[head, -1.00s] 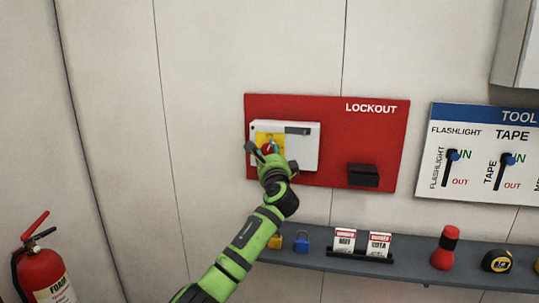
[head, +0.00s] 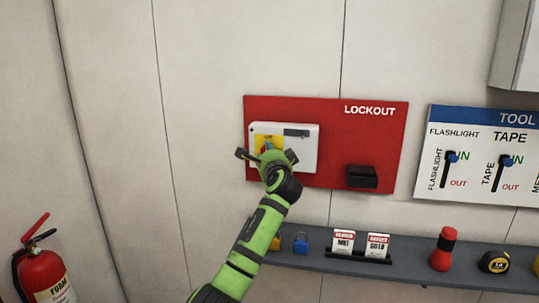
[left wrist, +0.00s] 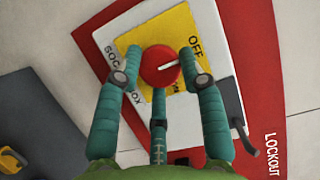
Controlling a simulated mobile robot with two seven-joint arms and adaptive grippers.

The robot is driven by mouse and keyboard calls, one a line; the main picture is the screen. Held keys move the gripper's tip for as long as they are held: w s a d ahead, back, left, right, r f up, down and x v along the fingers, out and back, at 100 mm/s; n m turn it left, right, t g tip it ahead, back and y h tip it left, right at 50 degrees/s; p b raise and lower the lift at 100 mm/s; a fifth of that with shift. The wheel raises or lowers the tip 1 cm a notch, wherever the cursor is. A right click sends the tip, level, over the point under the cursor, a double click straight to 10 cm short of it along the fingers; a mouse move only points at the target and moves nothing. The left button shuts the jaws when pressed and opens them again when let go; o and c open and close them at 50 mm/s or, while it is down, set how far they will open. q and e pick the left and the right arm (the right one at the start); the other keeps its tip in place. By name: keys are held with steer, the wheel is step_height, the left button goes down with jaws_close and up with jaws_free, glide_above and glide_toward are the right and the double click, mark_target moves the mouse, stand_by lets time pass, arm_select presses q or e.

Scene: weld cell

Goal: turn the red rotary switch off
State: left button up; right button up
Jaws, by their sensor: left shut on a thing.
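The red rotary switch (left wrist: 160,67) is a round knob with a white pointer line, on a yellow plate (left wrist: 172,25) of a white box. In the left wrist view the pointer aims to the picture's right, slightly up, below the OFF lettering (left wrist: 196,45); the ON lettering is partly covered. My left gripper (head: 267,154) has its teal fingers around the knob, two at its sides and one below, and is shut on it. In the head view the gripper hides the knob. My right gripper is not in view.
The white box (head: 307,152) is on a red LOCKOUT board (head: 390,130), with a black holder (head: 362,177) at right. Below, a grey shelf (head: 410,262) holds a blue padlock (head: 301,243), tags, a red flashlight (head: 443,248) and a tape measure (head: 494,262). A fire extinguisher (head: 42,272) stands left.

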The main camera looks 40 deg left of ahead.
arm_select(q)
steer(key=shift+s+a+r, duration=0.1)
steer(key=shift+s+a, duration=0.05)
steer(key=shift+a, duration=0.05)
steer(key=o, duration=1.2)
steer(key=shift+c, duration=0.2)
steer(key=v, duration=1.2)
steer(key=shift+s, duration=0.2)
